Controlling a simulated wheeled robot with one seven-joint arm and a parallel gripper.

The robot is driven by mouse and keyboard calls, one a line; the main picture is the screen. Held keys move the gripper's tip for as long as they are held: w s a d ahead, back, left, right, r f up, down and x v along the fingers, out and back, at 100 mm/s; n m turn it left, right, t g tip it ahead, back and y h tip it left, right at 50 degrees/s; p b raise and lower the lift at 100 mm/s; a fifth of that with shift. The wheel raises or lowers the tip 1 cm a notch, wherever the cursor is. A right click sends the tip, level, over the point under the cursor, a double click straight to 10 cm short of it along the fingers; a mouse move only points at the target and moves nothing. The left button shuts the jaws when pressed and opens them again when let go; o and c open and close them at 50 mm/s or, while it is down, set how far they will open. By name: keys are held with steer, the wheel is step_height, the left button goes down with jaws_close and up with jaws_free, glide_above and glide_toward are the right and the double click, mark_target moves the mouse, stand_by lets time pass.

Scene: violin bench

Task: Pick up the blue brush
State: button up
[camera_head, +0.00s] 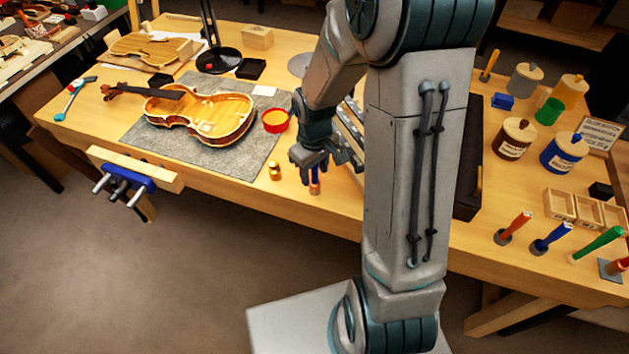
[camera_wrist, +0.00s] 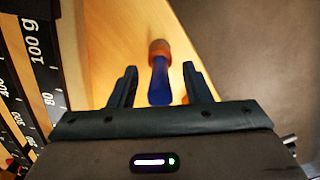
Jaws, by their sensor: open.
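My gripper (camera_head: 314,164) is open over the front edge of the bench. In the wrist view, a small tool with a blue part and an orange-brown end (camera_wrist: 159,80) shows between the two open fingers, with a gap on each side. The same tool (camera_head: 315,187) shows just below my gripper in the head view, partly hidden by it. I cannot tell whether it is a brush. Another blue-handled tool (camera_head: 552,237) leans in a small grey base at the right of the bench, well away from my gripper.
A gold weight (camera_head: 275,171) and a red cup (camera_head: 275,121) stand left of my gripper. A violin body (camera_head: 215,112) lies on a grey mat (camera_head: 190,158). Black strips marked in grams (camera_wrist: 38,60) run beside my gripper. Jars and other coloured tools stand at the right.

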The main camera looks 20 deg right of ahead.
jaws_close()
stand_by(0.3)
steer(key=shift+r, duration=0.5)
step_height(320, 180, up, 3)
steer(key=shift+f, duration=0.15)
steer(key=s+a+r, duration=0.4)
steer(key=s+r, duration=0.3)
steer(key=s, duration=0.4)
steer(key=shift+a+b, duration=0.2)
steer(key=shift+b, duration=0.2)
